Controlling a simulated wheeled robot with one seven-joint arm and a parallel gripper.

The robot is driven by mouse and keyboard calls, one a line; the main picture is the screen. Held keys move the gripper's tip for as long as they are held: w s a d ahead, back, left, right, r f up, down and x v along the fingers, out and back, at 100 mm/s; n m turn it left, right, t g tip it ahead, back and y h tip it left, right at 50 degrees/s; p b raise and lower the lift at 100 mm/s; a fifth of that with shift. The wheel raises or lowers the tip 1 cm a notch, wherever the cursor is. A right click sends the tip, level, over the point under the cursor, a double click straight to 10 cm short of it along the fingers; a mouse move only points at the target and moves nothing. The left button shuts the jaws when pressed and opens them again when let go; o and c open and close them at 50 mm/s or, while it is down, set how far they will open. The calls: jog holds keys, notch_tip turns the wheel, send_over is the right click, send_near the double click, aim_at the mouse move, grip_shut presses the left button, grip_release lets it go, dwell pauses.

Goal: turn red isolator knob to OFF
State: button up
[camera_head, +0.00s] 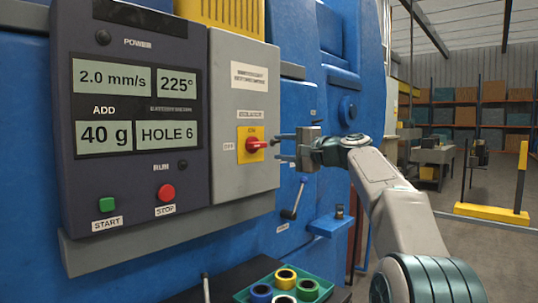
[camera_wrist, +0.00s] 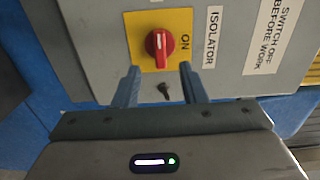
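The red isolator knob (camera_head: 258,144) sits on a yellow plate (camera_head: 244,156) on the grey box, with ON above it and OFF to its left. In the wrist view the picture is turned: the knob (camera_wrist: 159,46) has its bar upright, its white mark in the upper half, and the ON label (camera_wrist: 185,40) to its right. The bar lies across the ON direction. My gripper (camera_head: 277,148) is just right of the knob. Its two fingers (camera_wrist: 159,69) are apart and empty, with tips close to the knob but not seen around it.
The dark control panel (camera_head: 135,180) with START and STOP buttons is left of the grey box (camera_head: 235,105). A lever (camera_head: 294,200) hangs below my gripper. A green tray of coloured rings (camera_head: 262,297) is low in front. Open floor lies right.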

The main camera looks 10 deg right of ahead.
jog(key=b+v, duration=0.1)
jog(key=v, duration=0.5)
jog(key=s+a+f+n+g+h+p, duration=0.25)
jog(key=s+a+f, duration=0.3)
jog(key=f, duration=0.45)
jog(key=s+a+f+n+g+h+p, duration=0.1)
jog(key=s+a+f+g+h, duration=0.35)
jog(key=f, duration=0.45)
jog(key=s+d+f+n+g+h+p, duration=0.1)
jog(key=s+f+n+g, duration=0.1)
jog(key=s+f, duration=0.7)
jog(key=s+d+f+n+g+h+p, duration=0.1)
jog(key=s+f+n, duration=0.4)
jog(key=s+f, duration=0.5)
jog(key=s+g+h, duration=0.1)
jog(key=s, duration=0.5)
jog(key=shift+s+g+h, duration=0.25)
jog(key=shift+g+h, duration=0.05)
jog(key=shift+g, duration=0.1)
